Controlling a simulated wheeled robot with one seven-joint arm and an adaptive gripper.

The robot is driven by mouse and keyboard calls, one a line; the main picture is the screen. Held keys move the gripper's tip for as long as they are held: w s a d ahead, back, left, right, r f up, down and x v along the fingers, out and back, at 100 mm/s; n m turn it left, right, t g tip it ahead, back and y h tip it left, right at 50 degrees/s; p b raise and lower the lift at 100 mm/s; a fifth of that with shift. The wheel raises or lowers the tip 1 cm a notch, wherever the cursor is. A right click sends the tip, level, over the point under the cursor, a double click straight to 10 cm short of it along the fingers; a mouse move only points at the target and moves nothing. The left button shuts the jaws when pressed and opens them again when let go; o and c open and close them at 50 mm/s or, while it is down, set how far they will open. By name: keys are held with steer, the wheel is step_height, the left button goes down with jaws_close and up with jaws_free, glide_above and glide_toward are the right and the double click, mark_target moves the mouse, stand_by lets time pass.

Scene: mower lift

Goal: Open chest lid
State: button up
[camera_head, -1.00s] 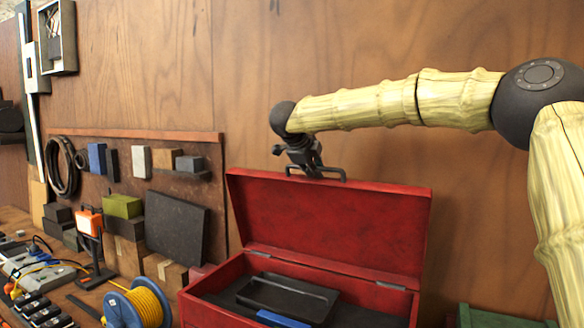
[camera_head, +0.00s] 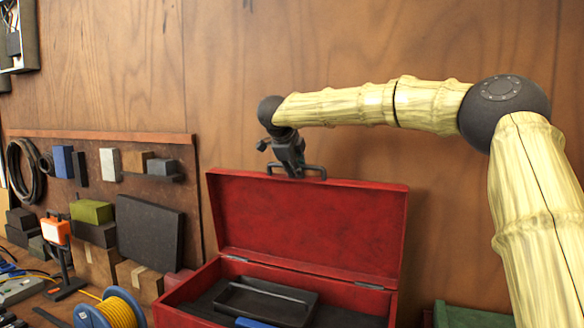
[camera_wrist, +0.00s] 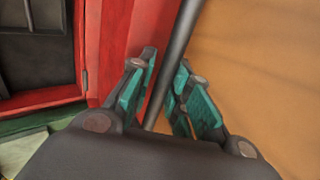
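The red chest (camera_head: 190,285) stands with its lid (camera_head: 310,225) raised, close to upright and leaning toward the wall. The dark bar handle (camera_head: 315,169) is on the lid's top edge in this view. My gripper (camera_head: 291,170) is at the left part of the handle. The exact finger contact is partly hidden. The lid's red face also shows in the wrist view (camera_wrist: 108,40).
A dark tray (camera_head: 270,300) lies inside the chest. A yellow cable reel (camera_head: 112,310), an orange lamp (camera_head: 56,232) and several blocks stand to the left. A green box (camera_head: 470,316) is at the right. The wooden wall (camera_head: 330,80) is behind the lid.

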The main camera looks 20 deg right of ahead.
steer(key=shift+o, duration=0.6)
steer(key=shift+w+d, duration=0.1)
steer(key=shift+r, duration=0.1)
steer(key=shift+r, duration=0.2)
steer(key=v, duration=1.1)
steer(key=shift+s+a, duration=0.2)
steer(key=shift+s, duration=0.1)
steer(key=shift+r, duration=0.15)
